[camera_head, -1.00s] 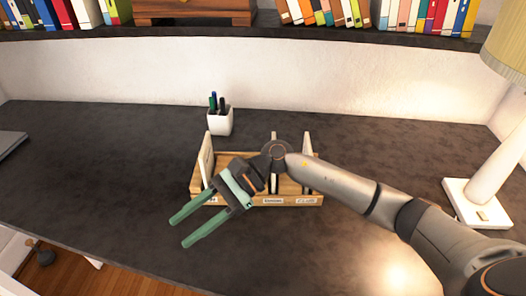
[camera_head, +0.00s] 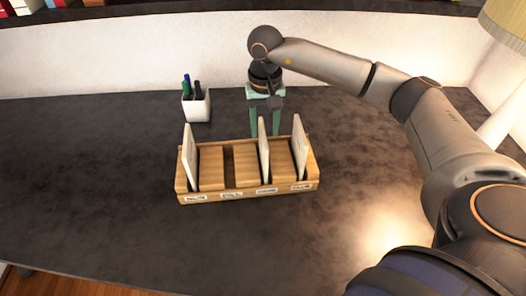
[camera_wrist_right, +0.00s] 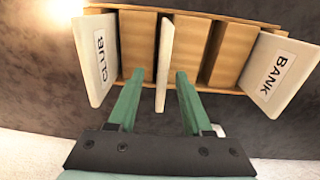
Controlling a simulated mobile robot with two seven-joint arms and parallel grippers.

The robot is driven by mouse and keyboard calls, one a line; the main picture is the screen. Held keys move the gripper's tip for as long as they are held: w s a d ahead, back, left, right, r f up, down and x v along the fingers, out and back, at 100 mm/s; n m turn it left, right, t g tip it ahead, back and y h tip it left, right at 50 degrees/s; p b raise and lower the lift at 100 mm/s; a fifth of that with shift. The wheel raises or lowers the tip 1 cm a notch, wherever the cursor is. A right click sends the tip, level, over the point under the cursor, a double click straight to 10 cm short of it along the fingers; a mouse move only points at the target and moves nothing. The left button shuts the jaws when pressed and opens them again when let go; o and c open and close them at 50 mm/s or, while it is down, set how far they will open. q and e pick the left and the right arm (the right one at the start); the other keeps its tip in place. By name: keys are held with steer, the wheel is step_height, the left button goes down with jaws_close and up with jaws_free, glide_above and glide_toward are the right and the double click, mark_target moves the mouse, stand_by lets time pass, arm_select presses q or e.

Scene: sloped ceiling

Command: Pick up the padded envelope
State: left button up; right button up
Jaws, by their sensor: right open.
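A wooden sorter (camera_head: 222,193) with labelled slots stands on the dark desk. Three flat pale pieces stand upright in it: a left one (camera_head: 190,158), a middle one (camera_head: 264,150) and a right one (camera_head: 298,147). I cannot tell which is the padded envelope. My left gripper is out of view.
A white cup of pens (camera_head: 196,105) stands behind the sorter to the left. A lamp (camera_head: 505,45) is at the far right, and a shelf edge runs along the top. The desk left of the sorter is clear.

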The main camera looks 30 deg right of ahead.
steer(key=shift+w+a+f+p, duration=0.1)
steer(key=shift+f+p, duration=0.25)
steer(key=shift+f, duration=1.2)
steer(key=shift+w+a+f+p, duration=0.1)
steer(key=shift+f+p, duration=0.2)
steer(key=shift+f, duration=1.25)
jaws_close()
